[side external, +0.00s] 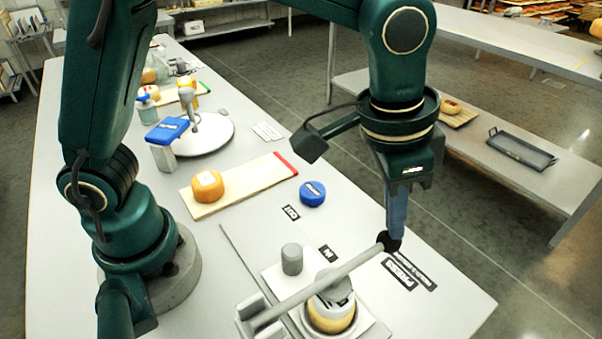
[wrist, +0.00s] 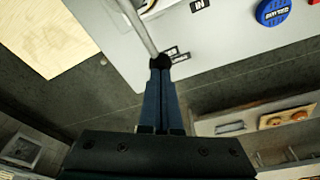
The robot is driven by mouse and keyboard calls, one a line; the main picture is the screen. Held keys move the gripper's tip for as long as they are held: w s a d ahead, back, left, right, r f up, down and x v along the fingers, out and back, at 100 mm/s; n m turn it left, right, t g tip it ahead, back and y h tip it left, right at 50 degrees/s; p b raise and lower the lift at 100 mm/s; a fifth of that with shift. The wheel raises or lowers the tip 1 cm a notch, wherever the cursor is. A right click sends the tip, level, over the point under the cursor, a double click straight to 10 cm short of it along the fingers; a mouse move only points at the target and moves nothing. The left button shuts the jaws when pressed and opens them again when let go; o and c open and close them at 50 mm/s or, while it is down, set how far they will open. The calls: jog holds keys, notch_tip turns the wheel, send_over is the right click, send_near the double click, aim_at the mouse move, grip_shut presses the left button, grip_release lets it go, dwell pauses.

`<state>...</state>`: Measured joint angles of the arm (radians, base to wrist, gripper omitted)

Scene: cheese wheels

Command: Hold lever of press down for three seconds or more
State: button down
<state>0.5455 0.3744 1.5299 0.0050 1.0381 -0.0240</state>
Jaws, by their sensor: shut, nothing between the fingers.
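The press stands at the front of the table, with a grey lever (side external: 325,288) that slopes up to the right and ends in a black knob (side external: 389,242). A yellow cheese wheel (side external: 331,313) sits under the press, partly hidden by the lever and the press head. My gripper (side external: 394,232) is shut and empty, pointing down, with its blue fingertips at the black knob. In the wrist view the shut fingertips (wrist: 160,66) meet the knob at the end of the lever (wrist: 138,28). I cannot tell how hard they touch.
A blue round piece (side external: 312,193) and an orange cheese wheel (side external: 207,185) on a wooden board (side external: 262,178) lie behind the press. A grey cylinder (side external: 292,259) stands beside the lever. A blue-topped stand (side external: 167,131) and a white turntable (side external: 213,137) are farther back.

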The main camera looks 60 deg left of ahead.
jog(key=shift+f, duration=1)
dwell(5.3)
notch_tip(320, 180, up, 10)
dwell(1.9)
